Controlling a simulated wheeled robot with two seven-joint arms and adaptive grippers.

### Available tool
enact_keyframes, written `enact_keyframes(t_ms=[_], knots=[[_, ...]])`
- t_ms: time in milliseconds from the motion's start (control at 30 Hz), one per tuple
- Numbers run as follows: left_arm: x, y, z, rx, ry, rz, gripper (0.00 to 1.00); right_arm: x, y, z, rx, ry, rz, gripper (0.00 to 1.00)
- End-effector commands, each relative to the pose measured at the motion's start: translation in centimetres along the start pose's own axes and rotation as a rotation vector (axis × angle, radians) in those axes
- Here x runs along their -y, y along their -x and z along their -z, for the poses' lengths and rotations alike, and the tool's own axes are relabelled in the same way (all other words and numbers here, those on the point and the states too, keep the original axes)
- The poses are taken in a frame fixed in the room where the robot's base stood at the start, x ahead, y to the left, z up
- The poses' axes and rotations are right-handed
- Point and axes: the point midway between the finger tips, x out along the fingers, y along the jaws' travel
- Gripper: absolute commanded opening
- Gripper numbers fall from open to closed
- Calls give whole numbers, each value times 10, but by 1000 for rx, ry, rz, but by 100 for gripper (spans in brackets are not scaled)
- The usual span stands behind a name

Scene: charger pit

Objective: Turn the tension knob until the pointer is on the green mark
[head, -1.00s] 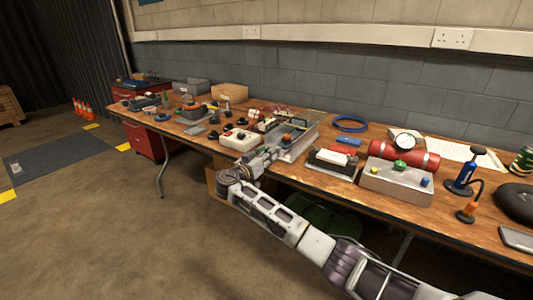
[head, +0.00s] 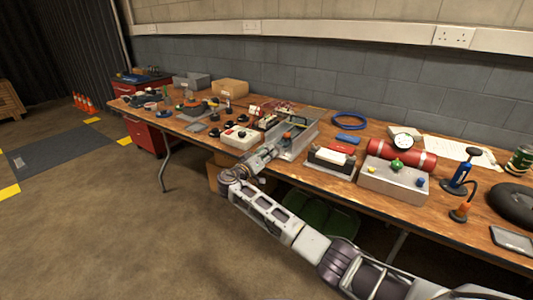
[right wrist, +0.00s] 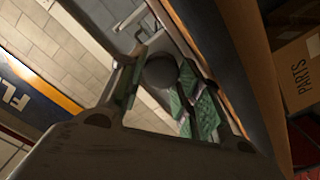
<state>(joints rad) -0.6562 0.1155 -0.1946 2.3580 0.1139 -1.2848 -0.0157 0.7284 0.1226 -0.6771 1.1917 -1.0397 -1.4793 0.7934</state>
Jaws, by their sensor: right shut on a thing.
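My right gripper (head: 274,148) is at the front side of a grey metal fixture (head: 298,143) on the workbench. In the right wrist view its fingers (right wrist: 157,88) are closed around a dark round knob (right wrist: 161,71), which seems to be the tension knob. The fingers have green pads. In the head view the gripper and wrist hide the knob. I cannot make out the pointer or the green mark in either view. My left gripper is not in view.
A white box (head: 239,137) with knobs stands left of the fixture. To the right are a black-and-white device (head: 331,160), a grey valve box (head: 393,181) and a red cylinder (head: 415,158). A blue ring (head: 349,120) lies behind.

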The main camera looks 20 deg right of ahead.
Motion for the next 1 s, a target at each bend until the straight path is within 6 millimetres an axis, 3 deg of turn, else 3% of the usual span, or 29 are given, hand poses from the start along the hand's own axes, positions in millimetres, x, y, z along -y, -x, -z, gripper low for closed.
enact_keyframes(t_ms=[167,200,367,1000], knots=[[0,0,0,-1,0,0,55,0,0,0,0,0,1,10],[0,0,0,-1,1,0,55,0,0,0,0,0,1,35],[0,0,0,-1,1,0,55,0,0,0,0,-1,1,55],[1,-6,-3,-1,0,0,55,2,1,-3,1,-54,3,55]])
